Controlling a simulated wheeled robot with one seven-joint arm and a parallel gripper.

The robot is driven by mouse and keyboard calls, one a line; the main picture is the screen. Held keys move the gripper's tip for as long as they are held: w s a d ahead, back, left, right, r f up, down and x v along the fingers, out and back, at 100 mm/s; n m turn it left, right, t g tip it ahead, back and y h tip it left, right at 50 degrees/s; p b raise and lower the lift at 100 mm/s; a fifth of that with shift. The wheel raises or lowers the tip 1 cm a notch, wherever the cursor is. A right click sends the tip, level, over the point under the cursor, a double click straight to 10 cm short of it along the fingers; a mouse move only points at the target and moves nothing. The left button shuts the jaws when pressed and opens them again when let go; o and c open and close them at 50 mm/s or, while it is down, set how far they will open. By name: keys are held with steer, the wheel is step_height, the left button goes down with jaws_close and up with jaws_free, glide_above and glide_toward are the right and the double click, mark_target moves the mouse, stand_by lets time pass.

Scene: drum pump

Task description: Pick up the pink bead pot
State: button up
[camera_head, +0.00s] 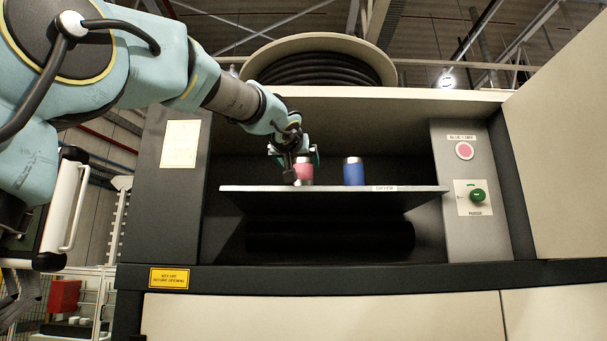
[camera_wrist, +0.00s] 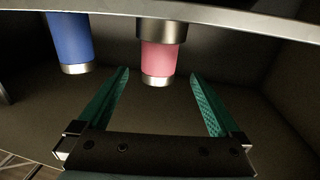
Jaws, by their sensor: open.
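The pink bead pot (camera_head: 305,170) stands upright on the shelf in the machine's opening, to the left of a blue pot (camera_head: 353,172). In the wrist view the pink pot (camera_wrist: 158,58) has metal ends and lies ahead of the fingers, roughly between their lines. My gripper (camera_head: 292,160) is at the pink pot's left side in the head view and partly covers it. In the wrist view its two green fingers (camera_wrist: 160,85) are spread wide with nothing held between them. I cannot tell whether a finger touches the pot.
The blue pot also shows in the wrist view (camera_wrist: 70,42), beside the pink one. The shelf (camera_head: 330,190) is a thin plate with free room right of the blue pot. The machine's side panel with a green knob (camera_head: 477,195) stands at right. A roof overhangs the opening.

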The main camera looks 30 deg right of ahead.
mark_target(301, 168)
steer(key=p+x, duration=0.1)
steer(key=x, duration=0.1)
steer(key=p+x, duration=0.1)
steer(key=x, duration=0.2)
steer(key=p+x, duration=0.1)
steer(key=x, duration=0.1)
steer(key=shift+w+d+f, duration=0.1)
steer(key=shift+d+f, duration=0.1)
steer(key=shift+f, duration=0.1)
steer(key=c, duration=1.5)
jaws_close()
steer(key=shift+r+p, duration=0.15)
steer(key=shift+p, duration=0.15)
